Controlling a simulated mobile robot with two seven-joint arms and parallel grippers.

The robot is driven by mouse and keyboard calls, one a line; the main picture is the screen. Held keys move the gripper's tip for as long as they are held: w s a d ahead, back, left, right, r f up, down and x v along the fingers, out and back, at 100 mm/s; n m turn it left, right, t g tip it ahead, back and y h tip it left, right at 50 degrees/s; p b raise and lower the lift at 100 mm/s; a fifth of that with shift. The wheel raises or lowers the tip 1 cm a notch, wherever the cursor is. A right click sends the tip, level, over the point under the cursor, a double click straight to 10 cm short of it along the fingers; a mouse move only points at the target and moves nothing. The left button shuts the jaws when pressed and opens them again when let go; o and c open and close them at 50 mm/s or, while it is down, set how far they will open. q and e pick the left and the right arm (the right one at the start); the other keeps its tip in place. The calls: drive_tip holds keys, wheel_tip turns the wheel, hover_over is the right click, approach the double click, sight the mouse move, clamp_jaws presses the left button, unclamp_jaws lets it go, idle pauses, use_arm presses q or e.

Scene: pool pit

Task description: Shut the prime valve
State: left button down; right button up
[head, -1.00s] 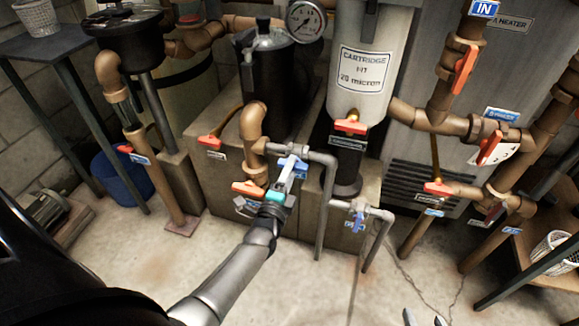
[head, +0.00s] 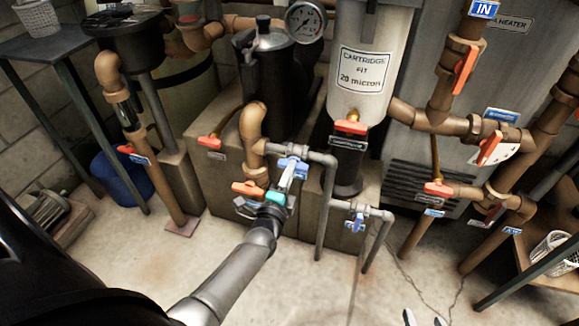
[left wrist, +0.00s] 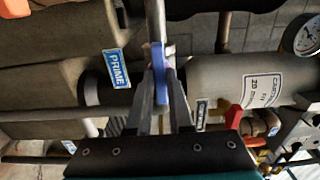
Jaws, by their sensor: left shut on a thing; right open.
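The prime valve's blue handle (head: 298,166) sits on a grey pipe in front of the black pump housing (head: 272,75) in the head view. My left gripper (head: 287,176) is shut on this handle. In the left wrist view the blue handle (left wrist: 159,72) stands between the two fingers of my left gripper (left wrist: 160,85), with the blue PRIME tag (left wrist: 117,69) just left of it. The fingers hide part of the valve body. My right gripper (head: 424,318) shows only its fingertips at the bottom edge, apart and empty.
A second blue-handled valve (head: 357,223) is on the lower grey pipe to the right. An orange handle (head: 248,188) is close to the left of my left gripper. The cartridge filter (head: 365,70) stands behind. Concrete floor (head: 310,285) in front is clear.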

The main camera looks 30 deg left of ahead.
use_arm(q)
drive_tip(key=m+p, duration=0.1)
drive_tip(key=m, duration=1.7)
drive_tip(key=shift+m, duration=0.3)
drive_tip(key=c, duration=0.7)
unclamp_jaws()
